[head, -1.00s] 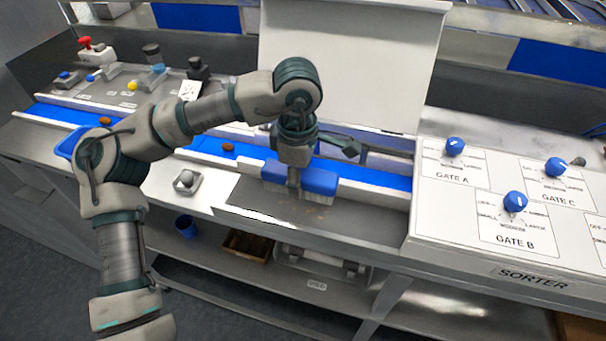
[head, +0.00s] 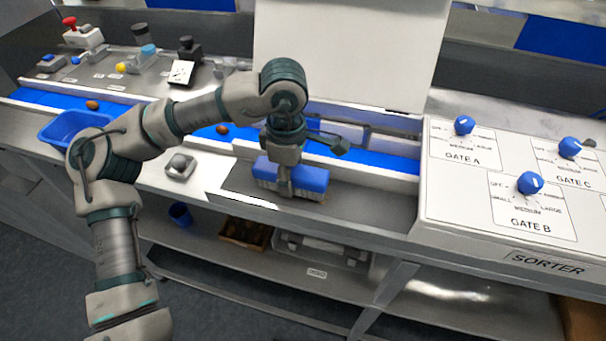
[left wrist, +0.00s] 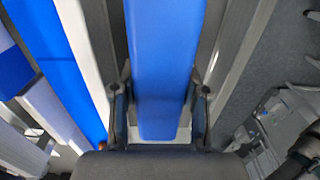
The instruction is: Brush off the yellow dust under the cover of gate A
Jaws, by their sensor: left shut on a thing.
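My left gripper (head: 285,187) is shut on a blue brush (head: 312,178) with pale bristles. The brush is level, with its bristles down at the steel ledge (head: 375,208) in front of the blue belt. In the left wrist view the blue brush back (left wrist: 165,60) lies between the two fingers (left wrist: 160,100). The white cover (head: 350,50) stands raised behind the brush. I cannot make out yellow dust now; the brush hides part of the ledge. The gate A knob (head: 464,125) is on the white panel at right. My right gripper is not in view.
The sorter panel (head: 470,205) with its blue knobs bounds the ledge at right. A date (head: 222,129) lies on the belt. A lower shelf (head: 200,240) holds boxes.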

